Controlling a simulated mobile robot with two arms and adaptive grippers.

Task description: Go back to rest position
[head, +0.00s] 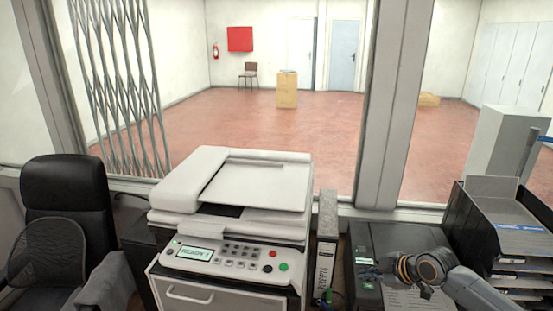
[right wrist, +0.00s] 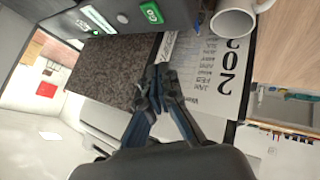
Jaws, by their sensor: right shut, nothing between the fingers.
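My right gripper (head: 372,272) is over the black device with a small green display, at the lower right of the head view; its arm comes in from the right. In the right wrist view its two dark fingers (right wrist: 165,75) are closed together with nothing between them. They point toward a speckled grey panel and a printed white sheet (right wrist: 205,75); I cannot tell whether they touch anything. My left gripper is not in view.
A white copier (head: 235,225) fills the middle of the counter. A grey binder (head: 326,240) stands beside it. A black paper tray stack (head: 475,235) stands at the right, near my right arm. A white mug (right wrist: 234,22) shows in the wrist view. A black chair (head: 70,195) stands left.

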